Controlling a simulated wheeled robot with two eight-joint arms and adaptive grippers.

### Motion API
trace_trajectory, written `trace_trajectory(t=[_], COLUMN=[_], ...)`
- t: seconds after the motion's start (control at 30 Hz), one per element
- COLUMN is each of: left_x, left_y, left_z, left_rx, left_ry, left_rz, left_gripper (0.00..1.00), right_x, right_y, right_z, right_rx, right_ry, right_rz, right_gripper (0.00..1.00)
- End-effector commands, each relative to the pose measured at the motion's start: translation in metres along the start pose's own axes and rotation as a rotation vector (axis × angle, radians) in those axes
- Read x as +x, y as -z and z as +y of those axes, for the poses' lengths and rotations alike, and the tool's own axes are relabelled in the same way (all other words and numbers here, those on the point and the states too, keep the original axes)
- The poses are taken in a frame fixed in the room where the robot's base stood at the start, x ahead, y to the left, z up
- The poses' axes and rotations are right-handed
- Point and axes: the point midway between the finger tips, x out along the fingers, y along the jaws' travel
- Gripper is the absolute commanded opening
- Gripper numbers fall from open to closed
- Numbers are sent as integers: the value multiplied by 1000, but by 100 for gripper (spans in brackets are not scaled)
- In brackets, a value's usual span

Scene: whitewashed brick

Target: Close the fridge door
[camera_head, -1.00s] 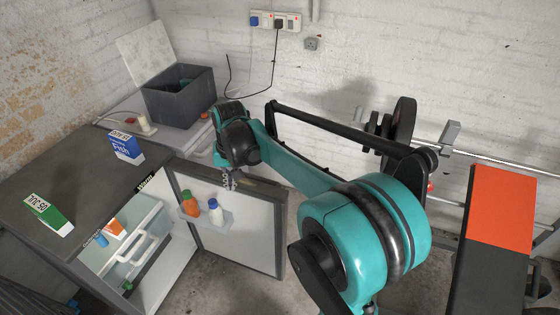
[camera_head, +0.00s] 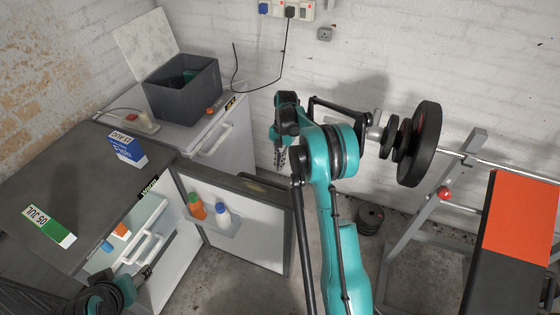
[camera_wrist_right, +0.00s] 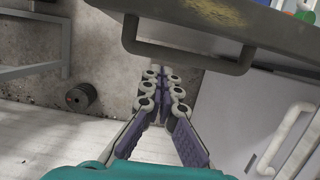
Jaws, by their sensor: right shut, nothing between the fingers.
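The fridge (camera_head: 75,190) at the left has its door (camera_head: 250,225) standing wide open, inner face toward me. An orange bottle (camera_head: 196,206) and a white bottle (camera_head: 223,215) stand in the door shelf. My right gripper (camera_head: 282,158) is shut and empty just beyond the door's far top corner, on its outer side. In the right wrist view its closed fingers (camera_wrist_right: 165,95) point toward the dark door handle (camera_wrist_right: 190,60), with no clear contact. My left gripper (camera_head: 146,272) is low in front of the fridge opening; its jaws are too small to read.
A white cabinet (camera_head: 220,135) with a grey open bin (camera_head: 185,90) stands behind the door. A weight bench (camera_head: 520,230) and barbell (camera_head: 425,145) are at the right. A drawer handle (camera_head: 145,248) shows inside the fridge.

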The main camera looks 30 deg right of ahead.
Motion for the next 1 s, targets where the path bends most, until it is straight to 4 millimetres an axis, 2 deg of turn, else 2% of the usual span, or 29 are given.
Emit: trace_trajectory(t=[0.03, 0.23, 0.3, 0.5, 1.0], left_x=[6, 18, 21, 26, 26], left_y=[-4, -13, -15, -18, -18], left_z=[0, 0, 0, 0, 0], left_rx=[0, 0, 0, 0, 0], left_ry=[0, 0, 0, 0, 0], left_rz=[0, 0, 0, 0, 0], left_gripper=[58, 58, 58, 58, 58], right_x=[16, 57, 58, 62, 61], right_y=[1, 1, -13, -34, -40], right_z=[0, 0, 0, 0, -1], right_rx=[-1, -2, -4, -2, -1], right_ry=[0, 0, 0, 0, 1], right_rz=[0, 0, 0, 1, 1], right_gripper=[0, 0, 0, 0, 0])
